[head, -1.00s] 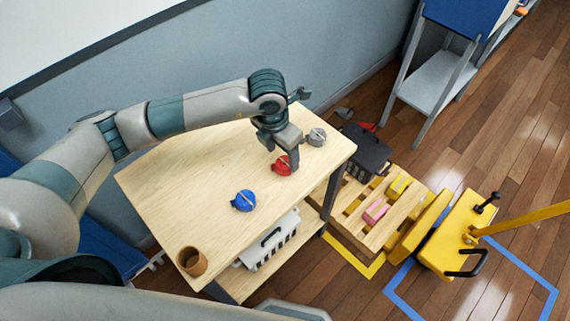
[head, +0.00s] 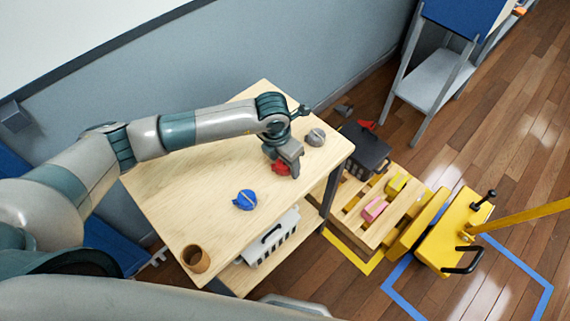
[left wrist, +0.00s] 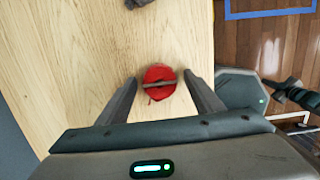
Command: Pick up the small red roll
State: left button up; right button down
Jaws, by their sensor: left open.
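The small red roll (head: 280,168) lies on the wooden table top, partly hidden behind my left gripper in the head view. In the left wrist view the red roll (left wrist: 159,82) shows whole, with a thin strap or pin across its top. My left gripper (head: 290,172) is open above the table. Its two fingers (left wrist: 163,98) stand to either side of the roll in the wrist view, with gaps between them and it. Whether the fingertips are down at the roll's height is hard to tell. My right gripper is not in view.
A blue roll (head: 245,200) and a grey roll (head: 315,137) lie on the same table (head: 190,205). A brown cup (head: 195,258) stands at its near corner. A white crate (head: 268,240) sits on the shelf below. A pallet (head: 385,225) and yellow pallet jack (head: 448,232) stand right.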

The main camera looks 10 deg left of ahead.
aim_at(284, 162)
pick_arm(q)
jog(key=c, duration=1.1)
jog(key=shift+c, duration=0.2)
jog(key=shift+r, duration=0.1)
